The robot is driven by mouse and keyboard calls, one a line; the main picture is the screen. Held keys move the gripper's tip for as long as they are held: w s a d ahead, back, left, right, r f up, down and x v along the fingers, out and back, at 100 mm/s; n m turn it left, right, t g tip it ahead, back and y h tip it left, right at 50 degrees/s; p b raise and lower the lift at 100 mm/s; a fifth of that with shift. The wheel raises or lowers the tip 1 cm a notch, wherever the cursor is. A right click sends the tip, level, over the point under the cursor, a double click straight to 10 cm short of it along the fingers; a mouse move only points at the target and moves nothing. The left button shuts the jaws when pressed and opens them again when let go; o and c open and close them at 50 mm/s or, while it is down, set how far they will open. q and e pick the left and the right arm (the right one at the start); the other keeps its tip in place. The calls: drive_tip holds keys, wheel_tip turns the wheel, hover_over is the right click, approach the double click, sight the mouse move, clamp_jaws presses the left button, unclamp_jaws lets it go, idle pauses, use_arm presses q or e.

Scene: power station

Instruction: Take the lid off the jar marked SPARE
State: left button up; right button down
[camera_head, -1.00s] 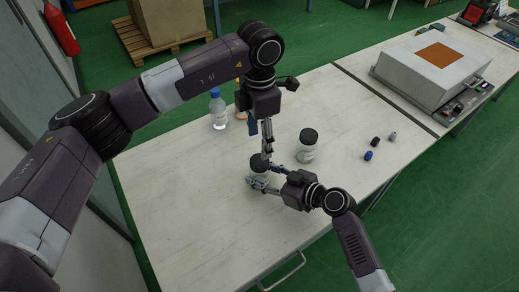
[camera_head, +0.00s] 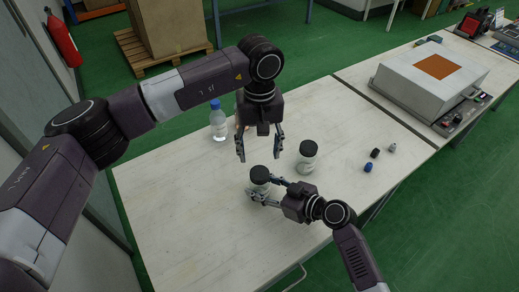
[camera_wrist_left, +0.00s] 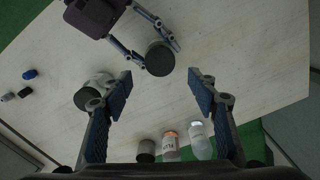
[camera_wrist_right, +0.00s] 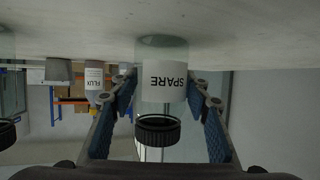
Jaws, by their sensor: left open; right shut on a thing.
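The SPARE jar (camera_wrist_right: 163,82) is clear glass with a white label and appears upside down in the right wrist view. Its black lid (camera_wrist_right: 158,130) is at the jar's mouth; I cannot tell whether it is loose. The lid also shows in the head view (camera_head: 260,173). My right gripper (camera_head: 262,192) is shut around the jar's body, which stands on the table. My left gripper (camera_head: 259,158) is open and empty above the lid, fingers pointing down. In the left wrist view the lid (camera_wrist_left: 160,58) lies between its fingertips, further off.
A second black-lidded jar (camera_head: 307,160) stands close by on the right. A clear bottle (camera_head: 218,120) and other bottles stand at the table's back. Small dark, grey and blue items (camera_head: 369,167) lie to the right. The front left table (camera_head: 190,230) is clear.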

sight(259, 172)
use_arm(q)
drive_tip(key=m, duration=0.8)
drive_tip(key=shift+f, duration=4)
drive_tip(key=shift+c, duration=0.7)
